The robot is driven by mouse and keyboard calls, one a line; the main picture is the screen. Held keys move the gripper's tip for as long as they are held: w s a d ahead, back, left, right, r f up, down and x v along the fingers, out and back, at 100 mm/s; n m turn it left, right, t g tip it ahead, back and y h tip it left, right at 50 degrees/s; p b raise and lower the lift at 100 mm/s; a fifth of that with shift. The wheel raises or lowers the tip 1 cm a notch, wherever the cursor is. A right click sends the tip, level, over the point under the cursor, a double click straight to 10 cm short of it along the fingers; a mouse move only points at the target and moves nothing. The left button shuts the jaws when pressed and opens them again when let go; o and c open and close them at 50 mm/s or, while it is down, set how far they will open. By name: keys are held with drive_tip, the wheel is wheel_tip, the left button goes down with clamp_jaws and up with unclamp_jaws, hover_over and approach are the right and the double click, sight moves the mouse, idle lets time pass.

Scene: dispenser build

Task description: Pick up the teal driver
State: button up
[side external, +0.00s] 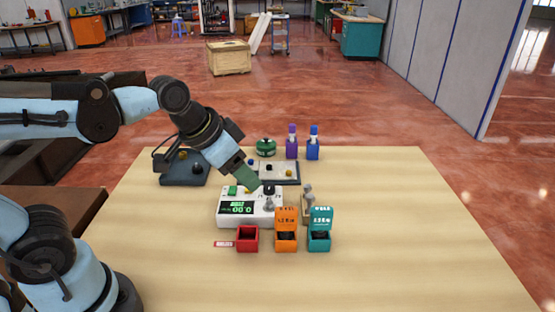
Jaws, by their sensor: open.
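I cannot make out a teal driver for certain in the side external view. The clearest teal thing is a small open box (320,241) with a raised labelled back and dark contents, at the front right of the group. My gripper (256,186) points down and to the right over the back of a white device (228,212) with a green display. Its green fingers are open, though the gap between them is hard to see from here. It is well to the left of and behind the teal box, and no held object shows.
A red box (247,240) and an orange box (286,242) stand left of the teal one. Behind are a tray (288,178), a dark station (184,174), a round green item (265,147), and purple (291,146) and blue (313,149) bottles. The table's right side is clear.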

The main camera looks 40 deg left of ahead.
sight(323, 229)
drive_tip(key=w+d+m+g+h, duration=0.2)
drive_tip(key=w+d+m+g, duration=0.1)
drive_tip(key=w+d+m, duration=0.5)
drive_tip(key=shift+n, duration=0.8)
drive_tip(key=shift+s+d+x, duration=0.15)
drive_tip(key=shift+d+x, duration=0.15)
drive_tip(key=shift+x, duration=1.7)
drive_tip(key=shift+s+d+x, duration=0.2)
drive_tip(key=shift+d+x, duration=0.05)
drive_tip(key=shift+x, duration=1.7)
drive_tip(key=shift+s+d+x, duration=0.15)
drive_tip(key=shift+d+x, duration=0.15)
drive_tip(key=shift+x, duration=1.7)
drive_tip(key=shift+c, duration=0.3)
clamp_jaws()
